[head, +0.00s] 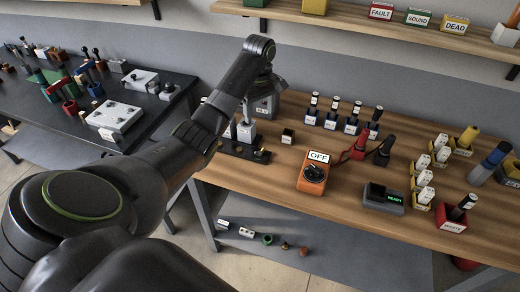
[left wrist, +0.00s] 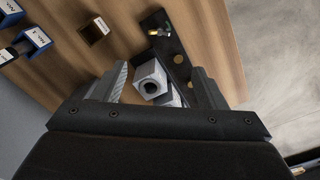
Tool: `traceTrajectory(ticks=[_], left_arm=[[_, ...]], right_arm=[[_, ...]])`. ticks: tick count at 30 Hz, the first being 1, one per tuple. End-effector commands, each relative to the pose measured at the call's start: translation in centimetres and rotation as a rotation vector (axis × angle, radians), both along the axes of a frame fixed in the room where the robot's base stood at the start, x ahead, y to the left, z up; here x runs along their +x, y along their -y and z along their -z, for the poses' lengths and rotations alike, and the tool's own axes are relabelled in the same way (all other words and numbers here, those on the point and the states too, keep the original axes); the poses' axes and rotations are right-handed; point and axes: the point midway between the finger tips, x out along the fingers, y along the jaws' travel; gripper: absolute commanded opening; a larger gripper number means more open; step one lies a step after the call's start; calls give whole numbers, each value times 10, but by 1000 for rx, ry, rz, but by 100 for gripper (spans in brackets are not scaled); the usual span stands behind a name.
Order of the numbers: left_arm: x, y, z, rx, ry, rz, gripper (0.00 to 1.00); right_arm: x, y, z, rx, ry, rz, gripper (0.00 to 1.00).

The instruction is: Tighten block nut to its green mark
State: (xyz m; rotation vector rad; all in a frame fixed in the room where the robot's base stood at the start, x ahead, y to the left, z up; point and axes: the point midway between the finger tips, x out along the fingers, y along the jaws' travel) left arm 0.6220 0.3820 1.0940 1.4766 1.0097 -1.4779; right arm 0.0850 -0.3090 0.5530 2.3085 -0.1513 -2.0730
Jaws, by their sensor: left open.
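A grey block with a dark round hole, which looks like the block nut (left wrist: 151,78), shows in the left wrist view between my fingers. Another grey piece (left wrist: 170,98) lies close beside it, partly hidden by my gripper. A black base plate (left wrist: 163,22) with brass parts runs beside them; in the head view, the plate (head: 262,156) lies at the table's left end with a pale grey block (head: 246,131) on it. My left gripper (left wrist: 161,76) is open, its fingers on either side of the nut with visible gaps. I cannot make out a green mark. My right gripper is not in view.
A small dark box (head: 288,136) stands right of the plate. The table's edge is close beside the plate.

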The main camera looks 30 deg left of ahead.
Motion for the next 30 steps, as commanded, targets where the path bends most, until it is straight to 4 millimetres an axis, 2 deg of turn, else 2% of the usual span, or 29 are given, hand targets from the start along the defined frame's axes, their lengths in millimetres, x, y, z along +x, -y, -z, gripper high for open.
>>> traceTrajectory(ticks=[1,3,11,15,18,24,30], left_arm=[[0,0,12,0,0,1,65],[0,0,21,0,0,1,65],[0,0,51,1,1,3,65],[-1,1,80,-2,-2,4,65],[-1,1,96,-2,-4,3,65],[-1,1,134,0,-2,3,65],[0,1,156,0,0,3,65]], right_arm=[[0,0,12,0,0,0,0],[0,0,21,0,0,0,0],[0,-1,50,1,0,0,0],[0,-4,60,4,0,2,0],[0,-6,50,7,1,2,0],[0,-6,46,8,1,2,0],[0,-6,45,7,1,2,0]])
